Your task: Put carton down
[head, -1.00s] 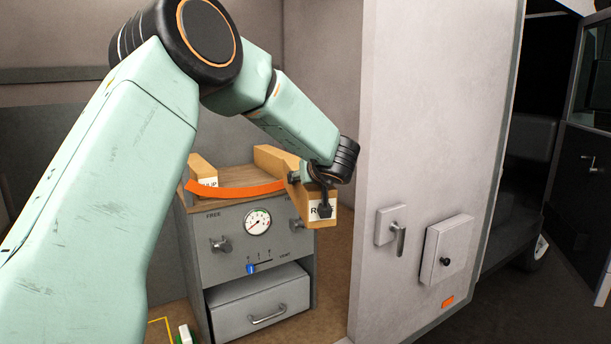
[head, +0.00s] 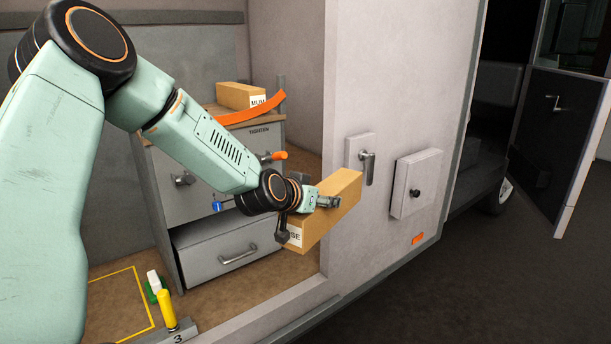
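My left gripper (head: 306,217) is shut on a long tan carton (head: 334,213) and holds it up in the air, clear of the cabinet. The carton's white end label faces me; it is partly covered by a finger, and the letters "SE" show. Its far end overlaps the pale wall panel in the picture; I cannot tell the gap. Another tan carton (head: 240,95), with a label partly hidden by an orange strip, lies on the wooden cabinet top (head: 212,107). My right gripper is not in view.
The grey cabinet (head: 159,165) has knobs and a drawer (head: 222,246). A yellow floor outline (head: 139,281) lies at lower left, beside a green-and-white item (head: 154,285) and a yellow-handled item (head: 168,310). The wall panel (head: 390,70) has a lever handle (head: 367,165) and a small box (head: 415,183).

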